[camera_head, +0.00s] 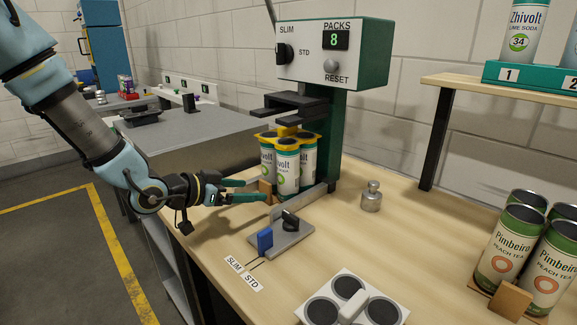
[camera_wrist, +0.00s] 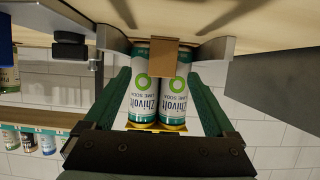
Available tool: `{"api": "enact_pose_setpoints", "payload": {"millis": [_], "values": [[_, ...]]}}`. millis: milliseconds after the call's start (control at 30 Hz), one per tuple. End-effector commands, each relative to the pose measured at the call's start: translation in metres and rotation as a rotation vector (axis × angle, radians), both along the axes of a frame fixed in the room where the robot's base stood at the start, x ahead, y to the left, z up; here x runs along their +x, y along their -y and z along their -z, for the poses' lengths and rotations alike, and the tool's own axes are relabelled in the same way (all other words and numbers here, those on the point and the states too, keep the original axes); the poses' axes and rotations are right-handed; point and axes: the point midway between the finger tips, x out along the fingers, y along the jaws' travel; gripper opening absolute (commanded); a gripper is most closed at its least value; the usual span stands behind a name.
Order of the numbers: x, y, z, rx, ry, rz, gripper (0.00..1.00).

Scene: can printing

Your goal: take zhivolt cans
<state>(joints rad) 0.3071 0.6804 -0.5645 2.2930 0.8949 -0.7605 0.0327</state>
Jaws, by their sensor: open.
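Several white and green Zhivolt cans (camera_head: 287,171) stand upright in a cluster under the green press, joined at the top by a yellow carrier (camera_head: 287,139). A small brown block (camera_head: 266,187) is at the front of the cans. My gripper (camera_head: 262,190) is open and level, low at the left of the cans. In the wrist view, upside down, two Zhivolt cans (camera_wrist: 173,101) and the brown block (camera_wrist: 163,58) show between my green fingers (camera_wrist: 163,85). I cannot tell whether the fingers touch the cans. The far cans are partly hidden.
The green press (camera_head: 340,125) with a "PACKS 8" display rises behind the cans. Pimbeira cans (camera_head: 508,245) stand at the right. A four-disc plate (camera_head: 352,303) lies in front.

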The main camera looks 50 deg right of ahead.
Motion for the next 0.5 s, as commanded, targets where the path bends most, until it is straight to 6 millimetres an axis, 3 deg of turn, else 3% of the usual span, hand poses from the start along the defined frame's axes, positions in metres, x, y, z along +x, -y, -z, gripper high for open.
{"api": "enact_pose_setpoints", "payload": {"millis": [500], "values": [[0.001, 0.047, 0.023, 0.003, -0.001, -0.002, 0.90]]}}
